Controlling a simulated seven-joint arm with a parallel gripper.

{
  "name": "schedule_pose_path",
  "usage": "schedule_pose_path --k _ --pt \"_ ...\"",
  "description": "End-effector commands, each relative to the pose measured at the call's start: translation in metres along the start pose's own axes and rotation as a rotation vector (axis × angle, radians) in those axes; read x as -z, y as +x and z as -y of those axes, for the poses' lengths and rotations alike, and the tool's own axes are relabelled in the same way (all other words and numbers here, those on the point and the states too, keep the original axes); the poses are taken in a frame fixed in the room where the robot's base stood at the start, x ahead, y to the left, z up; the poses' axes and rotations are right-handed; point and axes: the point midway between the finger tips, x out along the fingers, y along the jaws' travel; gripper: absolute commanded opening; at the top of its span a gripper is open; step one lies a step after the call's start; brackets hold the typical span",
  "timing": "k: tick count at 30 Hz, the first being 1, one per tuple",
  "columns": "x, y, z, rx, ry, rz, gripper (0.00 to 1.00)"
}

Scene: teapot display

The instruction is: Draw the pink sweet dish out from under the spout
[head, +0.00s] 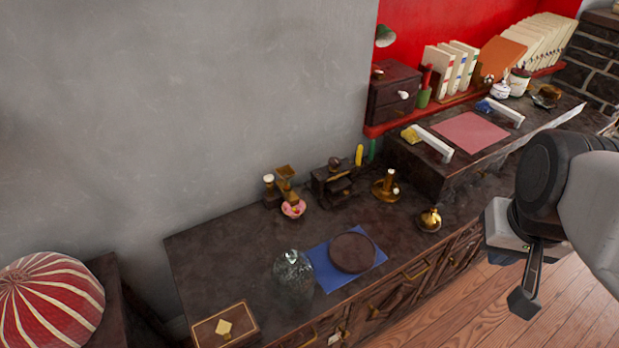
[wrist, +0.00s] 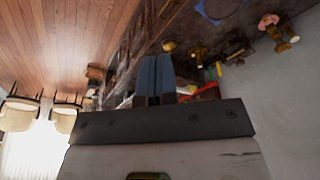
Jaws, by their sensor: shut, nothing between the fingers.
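The pink sweet dish (head: 293,209) stands on the dark cabinet top, close against the front foot of a small brass-coloured piece (head: 286,180) near the wall. The spout is too small to make out. The pink dish also shows at the top right of the wrist view (wrist: 267,20). My gripper (head: 525,297) hangs at the right, in front of the cabinet and well apart from the dish. Its two fingers (wrist: 155,75) are together with nothing between them.
A glass dome (head: 293,279) and a dark round board (head: 352,253) on a blue cloth (head: 322,272) are in front of the dish. A brass candlestick (head: 386,186) and a small brass pot (head: 430,219) stand to the right.

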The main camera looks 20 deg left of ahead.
Motion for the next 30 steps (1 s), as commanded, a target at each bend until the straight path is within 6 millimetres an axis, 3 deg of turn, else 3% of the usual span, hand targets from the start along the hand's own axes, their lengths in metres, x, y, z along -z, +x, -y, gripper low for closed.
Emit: schedule_pose_path --k 6,11,20,30 --pt "0.000 0.000 0.000 0.000 0.000 0.000 0.02" --pt "0.001 0.001 0.000 -0.001 0.002 -0.001 0.23" --pt "0.020 0.009 0.005 -0.011 0.043 -0.011 0.23" --pt "0.066 0.035 0.022 -0.026 0.151 -0.045 0.23"
